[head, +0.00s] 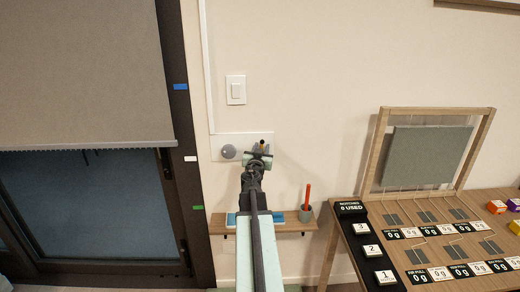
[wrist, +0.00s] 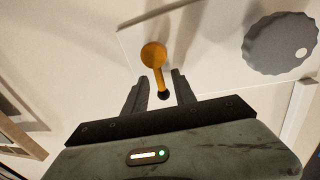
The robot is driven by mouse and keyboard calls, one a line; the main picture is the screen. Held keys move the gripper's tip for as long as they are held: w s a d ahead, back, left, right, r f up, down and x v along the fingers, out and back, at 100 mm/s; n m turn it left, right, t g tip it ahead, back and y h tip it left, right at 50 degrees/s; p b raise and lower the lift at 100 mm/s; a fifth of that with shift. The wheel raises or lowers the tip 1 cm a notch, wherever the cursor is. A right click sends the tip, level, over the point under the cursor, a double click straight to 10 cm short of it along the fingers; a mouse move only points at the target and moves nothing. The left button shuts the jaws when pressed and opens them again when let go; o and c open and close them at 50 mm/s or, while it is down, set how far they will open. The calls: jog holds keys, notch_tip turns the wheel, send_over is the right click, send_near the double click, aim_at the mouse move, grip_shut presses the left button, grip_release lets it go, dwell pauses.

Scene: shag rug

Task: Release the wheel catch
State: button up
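A white plate (head: 246,137) on the wall carries a grey wheel (head: 229,151) at its left. In the wrist view the wheel (wrist: 278,43) has a scalloped edge and a white dot. An orange catch lever (wrist: 155,58) with a round head and a dark ball tip sits on the same plate (wrist: 208,45). My gripper (wrist: 160,93) is open, with its two dark fingers spread either side of the lever's dark tip. A gap shows on each side. In the head view my gripper (head: 257,157) is in front of the plate's right part and hides most of the lever.
A roller shade (head: 85,75) hangs over a dark window at left, its frame marked blue, white and green. A light switch (head: 236,90) is above the plate. A small shelf (head: 285,229) with a cup (head: 306,214) is below. A wooden table (head: 335,240) with scales stands at right.

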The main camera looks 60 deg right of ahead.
grip_shut()
jog(key=shift+w+a+n, duration=0.15)
jog(key=shift+n, duration=0.45)
grip_release()
jog(key=shift+a, duration=0.1)
jog(key=v, duration=0.7)
jog(key=shift+a+b, duration=0.3)
